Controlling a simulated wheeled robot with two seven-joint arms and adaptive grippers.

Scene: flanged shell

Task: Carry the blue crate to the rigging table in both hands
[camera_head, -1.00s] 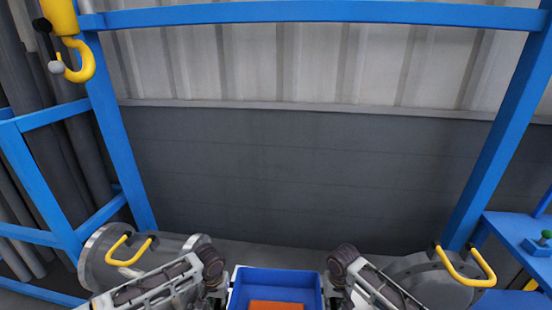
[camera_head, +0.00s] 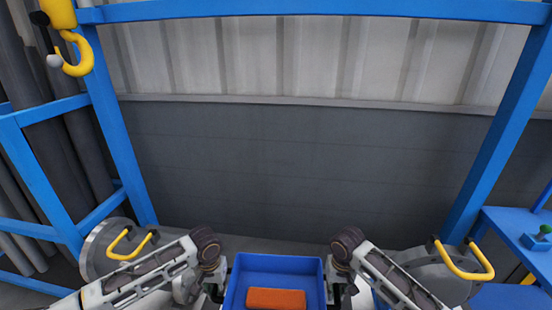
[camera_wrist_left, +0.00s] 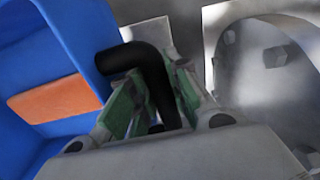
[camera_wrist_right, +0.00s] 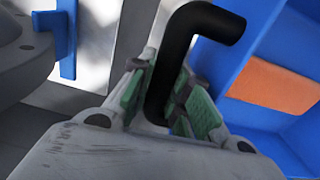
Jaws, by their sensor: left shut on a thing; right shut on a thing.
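The blue crate (camera_head: 277,264) is at the bottom middle of the head view, between my two arms, with an orange block (camera_head: 276,299) lying inside it. My left gripper (camera_wrist_left: 155,95) is shut on a black bent handle (camera_wrist_left: 150,60) on one side of the crate. My right gripper (camera_wrist_right: 170,90) is shut on the matching black handle (camera_wrist_right: 200,22) on the other side. In the head view, the left gripper (camera_head: 222,285) and right gripper (camera_head: 336,284) sit at the crate's two sides. The crate's underside is hidden. I cannot identify the rigging table with certainty.
A blue frame (camera_head: 310,10) spans the view, with a yellow hook (camera_head: 78,58) at upper left. Grey flanged parts with yellow handles stand left (camera_head: 100,250) and right (camera_head: 430,272). A blue table (camera_head: 515,228) with a green-knobbed item (camera_head: 544,230) is at far right.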

